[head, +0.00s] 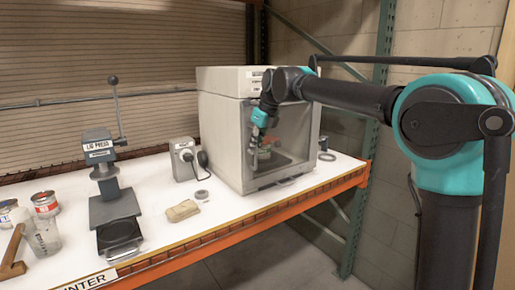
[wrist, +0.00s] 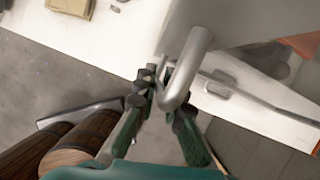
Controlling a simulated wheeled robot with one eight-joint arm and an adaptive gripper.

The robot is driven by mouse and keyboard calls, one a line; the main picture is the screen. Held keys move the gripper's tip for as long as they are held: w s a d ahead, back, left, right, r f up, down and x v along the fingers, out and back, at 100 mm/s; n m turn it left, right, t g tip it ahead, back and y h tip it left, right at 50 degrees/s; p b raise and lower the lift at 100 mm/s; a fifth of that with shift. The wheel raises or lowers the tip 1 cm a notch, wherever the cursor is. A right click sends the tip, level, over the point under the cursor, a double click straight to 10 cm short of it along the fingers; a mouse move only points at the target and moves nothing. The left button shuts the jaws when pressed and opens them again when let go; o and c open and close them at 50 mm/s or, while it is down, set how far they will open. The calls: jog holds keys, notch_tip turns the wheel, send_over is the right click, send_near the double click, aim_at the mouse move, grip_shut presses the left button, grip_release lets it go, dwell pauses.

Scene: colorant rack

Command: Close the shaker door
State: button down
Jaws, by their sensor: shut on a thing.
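The shaker (head: 222,140) is the large pale box on the bench in the head view. A can (head: 264,154) shows within its dark front opening. My gripper (head: 258,127) is at the shaker's front, on the left side of that opening. In the wrist view my gripper (wrist: 160,82) is shut on the bent metal door handle (wrist: 190,52), with its fingers at either side of the bar. A pale panel (wrist: 235,22) beside the handle appears to be the door. My arm covers the upper front, so I cannot tell how far the door stands open.
The white bench has an orange front beam (head: 230,232). Left of the shaker are a small grey device (head: 184,160), a tan sponge-like block (head: 182,211) and the lid press (head: 112,200). A green rack post (head: 372,130) stands right. Floor in front is clear.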

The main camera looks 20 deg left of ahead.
jog(key=shift+a, duration=0.2)
jog(key=c, duration=1.6)
grip_release()
jog(key=v, duration=1.2)
